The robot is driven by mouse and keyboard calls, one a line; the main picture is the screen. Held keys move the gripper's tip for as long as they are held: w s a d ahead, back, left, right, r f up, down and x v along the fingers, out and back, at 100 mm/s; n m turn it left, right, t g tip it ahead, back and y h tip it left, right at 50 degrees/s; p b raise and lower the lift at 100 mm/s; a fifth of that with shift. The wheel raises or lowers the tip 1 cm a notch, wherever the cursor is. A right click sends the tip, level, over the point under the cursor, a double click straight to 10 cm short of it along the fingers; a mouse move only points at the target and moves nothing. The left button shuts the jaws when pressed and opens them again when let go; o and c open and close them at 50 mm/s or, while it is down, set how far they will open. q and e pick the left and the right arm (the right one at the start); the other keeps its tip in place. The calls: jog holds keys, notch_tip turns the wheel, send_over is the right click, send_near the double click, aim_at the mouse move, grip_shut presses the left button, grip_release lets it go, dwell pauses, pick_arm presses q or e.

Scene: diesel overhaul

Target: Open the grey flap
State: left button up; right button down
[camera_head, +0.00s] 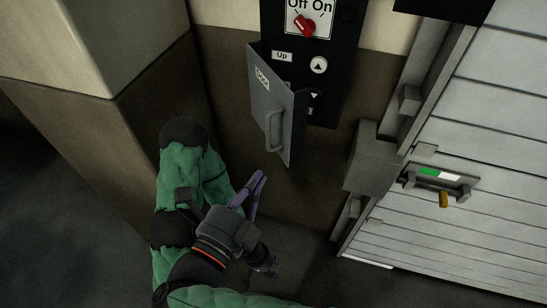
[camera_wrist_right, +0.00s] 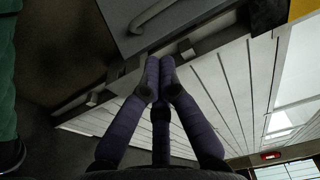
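The grey flap (camera_head: 275,105) stands swung out at an angle from the black control panel (camera_head: 345,55), so it is partly open. It has a label at its upper left and a bar handle (camera_head: 272,131) on its face. The flap (camera_wrist_right: 180,14) and its handle (camera_wrist_right: 152,16) also show at the top of the right wrist view. My right gripper (camera_head: 261,176) is just below the flap, apart from the handle. Its fingertips (camera_wrist_right: 160,73) are together and hold nothing visible. My left gripper (camera_head: 265,264) is lower, mostly hidden behind the arm; its fingers are unclear.
The panel carries a red Off/On knob (camera_head: 304,25), an up button (camera_head: 318,65) and a partly hidden down button. To the right is a grey slatted shutter (camera_head: 450,225) with a green-and-white latch plate (camera_head: 440,175). A wall corner (camera_head: 110,95) stands at the left.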

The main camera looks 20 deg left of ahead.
aim_at(284, 136)
jog(key=w, duration=0.3)
jog(key=w+d+p, duration=0.1)
jog(key=w, duration=0.5)
jog(key=shift+w+d, duration=0.2)
jog(key=shift+d, duration=0.2)
